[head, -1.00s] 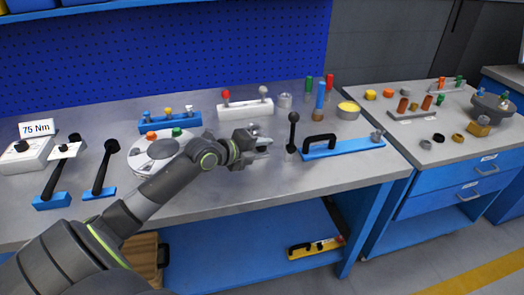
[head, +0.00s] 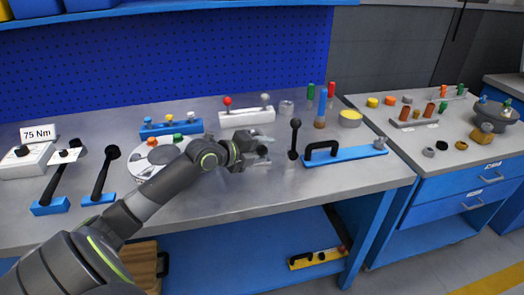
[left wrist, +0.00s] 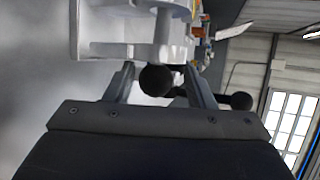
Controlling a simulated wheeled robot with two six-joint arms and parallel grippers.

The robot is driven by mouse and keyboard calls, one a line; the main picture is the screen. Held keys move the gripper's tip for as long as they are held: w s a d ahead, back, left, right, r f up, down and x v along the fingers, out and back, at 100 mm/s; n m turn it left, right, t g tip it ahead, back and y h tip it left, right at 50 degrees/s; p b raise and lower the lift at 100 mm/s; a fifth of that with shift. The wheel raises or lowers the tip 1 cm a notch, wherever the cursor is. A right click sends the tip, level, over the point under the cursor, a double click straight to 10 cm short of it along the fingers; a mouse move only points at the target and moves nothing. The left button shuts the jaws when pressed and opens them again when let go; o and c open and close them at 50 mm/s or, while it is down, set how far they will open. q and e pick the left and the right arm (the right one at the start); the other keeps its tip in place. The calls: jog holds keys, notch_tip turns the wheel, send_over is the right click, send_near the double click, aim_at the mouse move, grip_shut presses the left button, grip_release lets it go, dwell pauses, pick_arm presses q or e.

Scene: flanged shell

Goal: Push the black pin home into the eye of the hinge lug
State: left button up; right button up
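In the left wrist view a black ball-headed pin (left wrist: 157,80) shows between my left gripper's fingers, with a gap on each side. A pale grey bracket-like block, seemingly the hinge lug (left wrist: 125,30), stands just beyond the fingers at the top. The ball lies close against its edge; the shank and the eye are hidden, so I cannot tell how deep the pin sits. In the head view my left gripper (head: 264,150) is low over the bench, pointing right, and mostly covers the lug and pin. Its fingers are apart. My right gripper is not in view.
A black-knobbed lever (head: 294,140) stands just right of the gripper, beside a blue plate with a black handle (head: 322,148). A white block with red and grey knobs (head: 247,117) is behind. The bench front is clear.

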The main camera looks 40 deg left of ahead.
pick_arm(q)
jog(key=shift+a+f, duration=0.1)
jog(key=shift+s+a, duration=0.3)
jog(key=shift+s, duration=0.3)
jog(key=p+v, duration=1)
jog(key=v, duration=0.6)
jog(key=shift+r, duration=0.35)
jog(key=shift+d, duration=0.15)
